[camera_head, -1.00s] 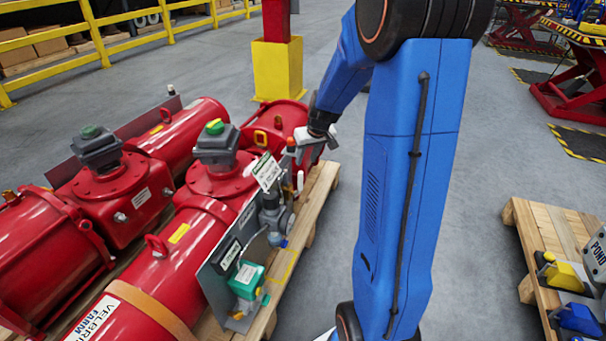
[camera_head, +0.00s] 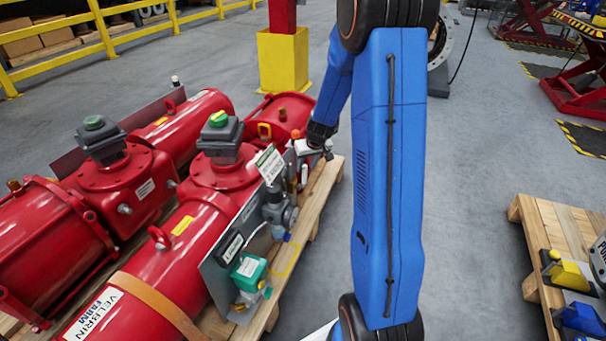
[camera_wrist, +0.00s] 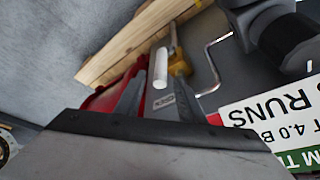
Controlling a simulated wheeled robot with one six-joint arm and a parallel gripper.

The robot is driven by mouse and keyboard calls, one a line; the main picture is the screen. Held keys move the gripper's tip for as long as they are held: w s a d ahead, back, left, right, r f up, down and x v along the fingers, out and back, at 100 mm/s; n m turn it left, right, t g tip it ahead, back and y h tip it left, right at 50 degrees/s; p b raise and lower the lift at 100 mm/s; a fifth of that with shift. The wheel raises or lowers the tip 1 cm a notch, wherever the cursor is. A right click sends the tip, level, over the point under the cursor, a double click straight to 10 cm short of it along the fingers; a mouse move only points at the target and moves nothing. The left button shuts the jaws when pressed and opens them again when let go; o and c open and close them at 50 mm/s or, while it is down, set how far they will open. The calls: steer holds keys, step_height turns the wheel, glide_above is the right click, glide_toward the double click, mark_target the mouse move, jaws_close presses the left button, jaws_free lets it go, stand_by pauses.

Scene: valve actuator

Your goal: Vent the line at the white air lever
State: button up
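The white air lever (camera_wrist: 161,63) is a slim white rod in the wrist view, beside a brass-yellow fitting (camera_wrist: 179,64). My gripper (camera_wrist: 163,80) is open, with one dark finger on each side of the lever's line. The lever appears in the gap between the fingers; I cannot tell whether either touches it. In the head view my gripper (camera_head: 308,149) is at the far end of the grey panel on the front red actuator (camera_head: 185,240). A small white upright part (camera_head: 304,174) shows just below it, probably the lever. The fingertips are hard to make out there.
A white-and-green sign (camera_wrist: 275,115) and a bent metal rod (camera_wrist: 214,65) are close right of the fingers in the wrist view. The panel carries a grey regulator (camera_head: 279,212) and green box (camera_head: 248,271). A wooden pallet (camera_head: 316,205) lies underneath.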

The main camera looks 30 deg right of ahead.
mark_target(303, 178)
steer(key=x, duration=0.6)
steer(key=shift+f, duration=0.3)
steer(key=shift+w, duration=0.15)
steer(key=shift+c, duration=0.3)
jaws_close()
